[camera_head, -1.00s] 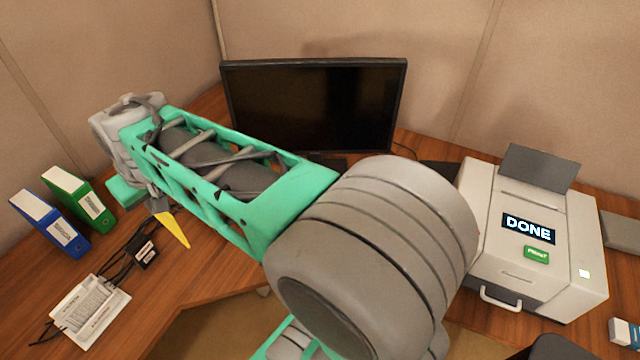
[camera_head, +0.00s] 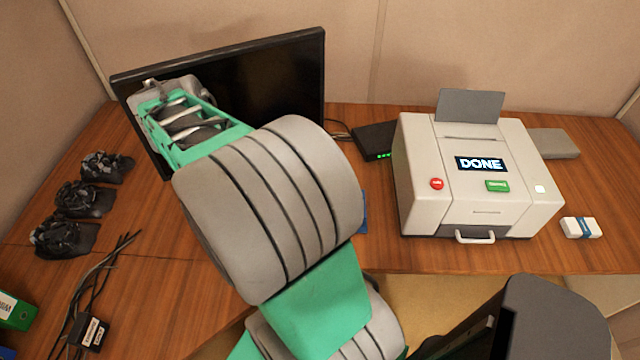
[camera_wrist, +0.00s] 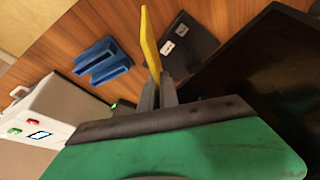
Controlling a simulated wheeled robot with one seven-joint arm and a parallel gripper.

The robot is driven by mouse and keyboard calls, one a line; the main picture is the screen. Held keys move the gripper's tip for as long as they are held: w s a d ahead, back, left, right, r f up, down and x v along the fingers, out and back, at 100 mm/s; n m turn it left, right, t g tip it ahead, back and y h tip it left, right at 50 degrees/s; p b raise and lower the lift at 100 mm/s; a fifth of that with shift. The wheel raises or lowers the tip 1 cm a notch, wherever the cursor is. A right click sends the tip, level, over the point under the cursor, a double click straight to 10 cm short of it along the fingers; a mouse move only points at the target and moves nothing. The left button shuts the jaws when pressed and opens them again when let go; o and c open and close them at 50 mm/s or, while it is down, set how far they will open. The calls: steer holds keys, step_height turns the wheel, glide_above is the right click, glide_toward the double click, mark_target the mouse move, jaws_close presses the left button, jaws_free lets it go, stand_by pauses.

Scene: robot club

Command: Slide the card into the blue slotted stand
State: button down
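The yellow card (camera_wrist: 150,42) is in my gripper (camera_wrist: 160,80) in the wrist view. The two grey fingers are shut on its lower end and the card sticks out past them. The blue slotted stand (camera_wrist: 101,62) lies beyond the fingertips, left of the card and apart from it. In the head view only a sliver of blue (camera_head: 364,213), likely the stand, shows beside my arm. My arm hides the card and gripper there.
A white printer (camera_head: 478,190) reading DONE stands right of my arm. A monitor (camera_head: 285,85) stands behind my arm. A dark box (camera_head: 375,140) sits beside the printer. Bare desk shows around the stand.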

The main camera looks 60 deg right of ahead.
steer(key=s+d+f+m+g+b, duration=0.1)
steer(key=s+d+f+m+b, duration=0.1)
steer(key=s+d+f+m, duration=0.2)
steer(key=s+d+f+m+g+y+b, duration=0.1)
steer(key=s+d+f+m, duration=0.3)
steer(key=s, duration=0.5)
steer(key=s+d+f+m+g+y+b, duration=0.1)
steer(key=s+d+f+m+g+b, duration=0.2)
steer(key=s+m, duration=0.4)
steer(key=shift+s+d+f, duration=0.3)
steer(key=shift+d+f, duration=0.2)
steer(key=shift+d, duration=0.2)
steer(key=shift+w+f+b, duration=0.1)
steer(key=shift+f+b, duration=0.1)
steer(key=shift+b, duration=0.4)
steer(key=shift+f+b, duration=1.95)
steer(key=shift+b, duration=0.05)
stand_by(0.5)
steer(key=c, duration=1.1)
jaws_free()
steer(key=shift+c, duration=0.2)
steer(key=shift+r, duration=0.15)
